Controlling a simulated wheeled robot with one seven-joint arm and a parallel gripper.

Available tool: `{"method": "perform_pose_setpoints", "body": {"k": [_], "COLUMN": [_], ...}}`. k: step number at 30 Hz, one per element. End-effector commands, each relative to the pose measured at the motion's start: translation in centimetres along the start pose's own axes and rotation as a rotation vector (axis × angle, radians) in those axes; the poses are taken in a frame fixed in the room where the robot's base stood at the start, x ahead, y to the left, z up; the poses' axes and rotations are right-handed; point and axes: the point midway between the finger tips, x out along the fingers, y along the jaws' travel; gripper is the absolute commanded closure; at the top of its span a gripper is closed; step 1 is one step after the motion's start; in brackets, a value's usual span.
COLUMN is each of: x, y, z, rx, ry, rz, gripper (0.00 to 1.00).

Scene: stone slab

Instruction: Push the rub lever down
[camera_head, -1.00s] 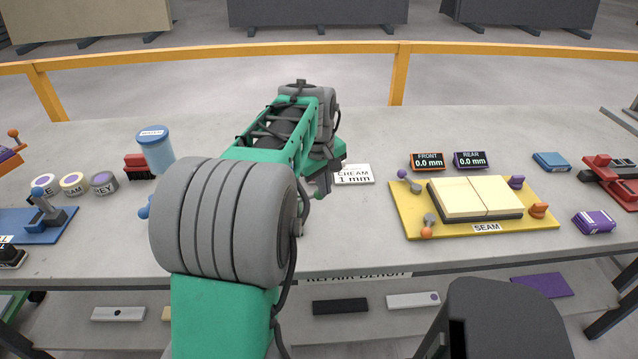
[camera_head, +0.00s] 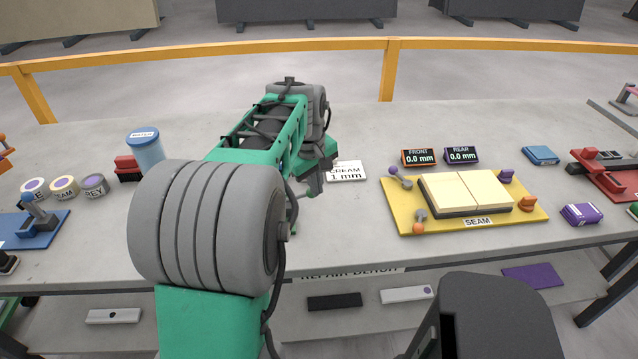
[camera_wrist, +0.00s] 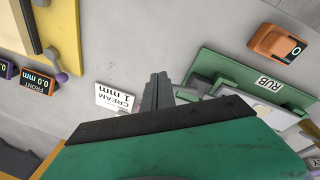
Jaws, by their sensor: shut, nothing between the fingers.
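A green board labelled RUB (camera_wrist: 268,82) lies on the bench at the right of the wrist view, partly covered by my wrist. A pale plate (camera_wrist: 270,116) and a grey part (camera_wrist: 199,84) show on it. I cannot tell whether the grey part is the lever. My gripper (camera_wrist: 157,80) is shut and empty, just left of the board in this view. In the head view my gripper (camera_head: 314,183) is over the bench, partly hidden by my arm, which also hides the RUB board.
A CREAM 1 mm card (camera_wrist: 117,98) lies beside the gripper. An orange box (camera_wrist: 280,44) stands beyond the green board. The yellow SEAM board (camera_head: 530,212) and FRONT display (camera_head: 418,157) are to the right in the head view. A blue tub (camera_head: 146,150) stands at left.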

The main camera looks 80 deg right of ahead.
Motion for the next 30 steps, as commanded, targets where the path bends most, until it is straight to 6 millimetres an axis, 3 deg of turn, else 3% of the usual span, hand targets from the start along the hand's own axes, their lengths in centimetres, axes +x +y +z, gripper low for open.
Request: {"method": "perform_pose_setpoints", "body": {"k": [1, 2, 4, 12, 18, 30], "x": [-2.1, -2.8, -2.8, -6.1, -7.2, -7.3], "y": [-0.2, -0.4, 1.1, 5.4, 6.5, 6.5], "z": [0.0, 0.1, 1.2, 4.4, 5.3, 5.2], "rx": [-0.002, -0.003, 0.003, 0.003, 0.0, -0.002], "ry": [0.007, 0.008, 0.008, 0.01, 0.01, 0.011], "rz": [0.007, 0.008, 0.008, 0.01, 0.009, 0.01], "gripper": [1.0, 1.0, 1.0, 1.0, 1.0, 1.0]}}
